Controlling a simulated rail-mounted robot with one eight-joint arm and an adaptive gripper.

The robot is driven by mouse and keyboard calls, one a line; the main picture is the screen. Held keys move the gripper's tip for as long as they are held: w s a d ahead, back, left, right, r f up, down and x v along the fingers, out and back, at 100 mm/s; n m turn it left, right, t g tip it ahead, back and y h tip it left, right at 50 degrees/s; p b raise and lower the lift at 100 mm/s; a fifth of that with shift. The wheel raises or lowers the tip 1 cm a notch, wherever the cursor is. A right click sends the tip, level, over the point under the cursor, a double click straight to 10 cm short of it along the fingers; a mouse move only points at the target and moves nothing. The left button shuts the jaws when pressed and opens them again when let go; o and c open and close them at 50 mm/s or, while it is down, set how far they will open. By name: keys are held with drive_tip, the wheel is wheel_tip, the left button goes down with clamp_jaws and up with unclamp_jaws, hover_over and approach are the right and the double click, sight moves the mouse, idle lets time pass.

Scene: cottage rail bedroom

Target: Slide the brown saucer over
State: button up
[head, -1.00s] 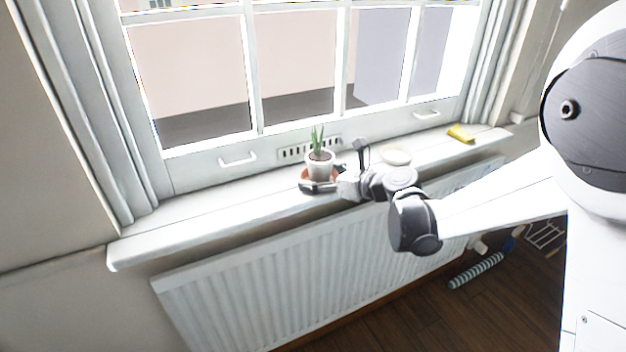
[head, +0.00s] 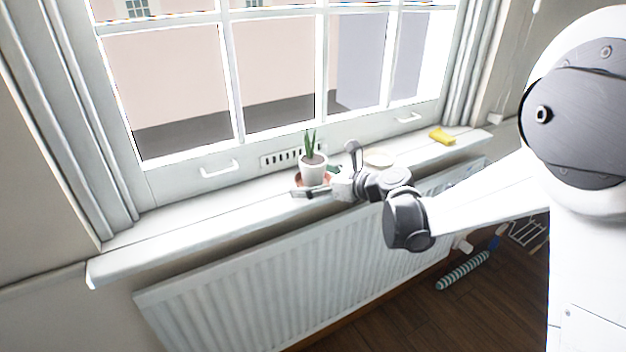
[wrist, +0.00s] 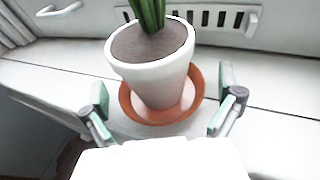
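The brown saucer (head: 298,180) is on the white windowsill, under a white pot (head: 313,172) with a green plant. The pot stands upright on it and hides much of it. The wrist view shows the saucer (wrist: 198,106) as an orange-brown dish around the pot's foot. My gripper (head: 319,181) is low at the sill, with its fingers apart on either side of the saucer. In the wrist view my gripper (wrist: 164,108) is open, one finger near each side of the saucer. I cannot tell whether either finger touches it.
A yellow sponge (head: 441,136) lies farther right. The sill (head: 190,217) is bare to the left. The window with its handles is behind, and a radiator (head: 260,275) is below.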

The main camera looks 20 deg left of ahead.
drive_tip(key=v, duration=1.2)
drive_tip(key=s+d+r+n+t+h+p, duration=0.1)
drive_tip(key=s+d+r+n+h, duration=0.1)
drive_tip(key=s+d+n, duration=0.3)
drive_tip(key=s+d+r+n+h, duration=0.2)
drive_tip(key=d+h, duration=0.1)
drive_tip(key=d, duration=0.5)
drive_tip(key=s+d+r+n+t+h+p, duration=0.1)
drive_tip(key=s+d+r+n+h, duration=0.1)
drive_tip(key=s+d+n, duration=0.3)
drive_tip(key=s+d+n+h, duration=0.3)
drive_tip(key=s+d, duration=0.3)
drive_tip(key=d, duration=0.3)
drive_tip(key=s+d+n+t+h+p, duration=0.1)
drive_tip(key=s+d+n+h, duration=0.3)
drive_tip(key=d, duration=0.6)
drive_tip(key=shift+s+n, duration=1)
drive_tip(key=shift+s, duration=0.15)
drive_tip(key=shift+d+f, duration=0.1)
drive_tip(key=shift+d, duration=0.05)
